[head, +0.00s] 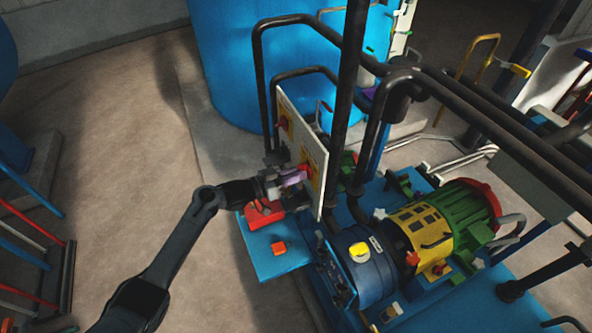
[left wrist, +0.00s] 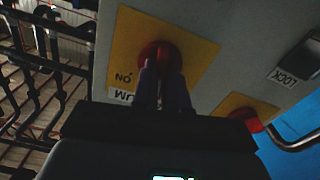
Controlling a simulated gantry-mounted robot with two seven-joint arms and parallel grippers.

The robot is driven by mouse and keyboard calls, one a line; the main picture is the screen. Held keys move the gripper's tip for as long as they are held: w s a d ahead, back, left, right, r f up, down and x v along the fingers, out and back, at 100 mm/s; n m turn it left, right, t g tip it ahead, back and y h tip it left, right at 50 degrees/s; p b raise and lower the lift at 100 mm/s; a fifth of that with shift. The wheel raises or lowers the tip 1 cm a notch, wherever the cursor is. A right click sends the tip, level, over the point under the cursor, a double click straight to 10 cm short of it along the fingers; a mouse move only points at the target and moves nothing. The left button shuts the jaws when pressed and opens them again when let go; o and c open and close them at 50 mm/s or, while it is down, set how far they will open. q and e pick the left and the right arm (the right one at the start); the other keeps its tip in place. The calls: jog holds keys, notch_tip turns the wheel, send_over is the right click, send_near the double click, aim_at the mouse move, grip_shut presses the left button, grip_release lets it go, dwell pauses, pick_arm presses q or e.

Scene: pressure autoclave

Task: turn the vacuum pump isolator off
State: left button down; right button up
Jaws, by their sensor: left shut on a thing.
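A pale grey panel (head: 318,158) stands upright in the middle of the head view, seen nearly edge-on. In the left wrist view, a red rotary knob (left wrist: 160,49) sits on a yellow plate (left wrist: 197,50). Upside-down lettering beside it reads "ON", and a white label below ends in "UM", partly hidden. My left gripper (head: 292,178) reaches the panel from the left. Its two fingers (left wrist: 163,88) are shut on the red knob, covering its lower part. The knob's exact angle is hard to tell. My right gripper is not in view.
A second red knob (left wrist: 243,114) on its own yellow plate and a "LOCK" label (left wrist: 283,76) share the panel. Dark pipes (head: 352,90) rise close behind it. A blue pump with a green motor (head: 460,215) stands to the right. Open floor (head: 110,130) lies left.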

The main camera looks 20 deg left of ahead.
pick_arm(q)
jog(key=shift+n+p, duration=1.4)
jog(key=shift+n, duration=2)
jog(key=c, duration=1.2)
grip_release()
jog(key=shift+o, duration=0.2)
jog(key=v, duration=1)
jog(key=shift+s+a, duration=0.25)
jog(key=shift+a, duration=0.05)
